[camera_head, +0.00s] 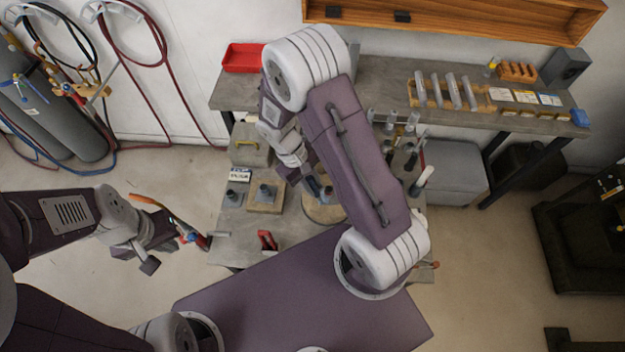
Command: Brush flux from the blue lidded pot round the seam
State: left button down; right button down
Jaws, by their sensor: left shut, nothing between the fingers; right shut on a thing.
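My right gripper (314,184) hangs over the middle of the work table, above a round wooden board (325,213). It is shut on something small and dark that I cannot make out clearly. My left gripper (146,262) is shut and empty, left of the table and apart from it. A small blue object (580,117) sits at the right end of the back bench; I cannot tell whether it is the lidded pot. Several grey upright jig parts (411,122) stand right of my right arm. The seam cannot be made out; my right arm hides part of the table.
The back bench (540,127) holds a red tray (244,57), grey tubes (453,90) and a wooden block (517,71). Gas cylinders (75,125) stand at left.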

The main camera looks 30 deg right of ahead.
jog(key=shift+w+d, duration=0.3)
jog(key=shift+w, duration=0.3)
jog(key=shift+w+d, duration=0.3)
jog(key=shift+w, duration=0.25)
jog(key=shift+w+d+p, duration=0.25)
jog(key=shift+w+d, duration=0.05)
jog(key=shift+w, duration=0.3)
jog(key=shift+w+d+p, duration=0.2)
jog(key=shift+w+d, duration=0.1)
jog(key=shift+w, duration=0.3)
jog(key=shift+s, duration=0.15)
jog(key=shift+s+a, duration=0.35)
jog(key=shift+s, duration=0.25)
jog(key=shift+s+a, duration=0.3)
jog(key=shift+s, duration=0.25)
jog(key=shift+s, duration=0.1)
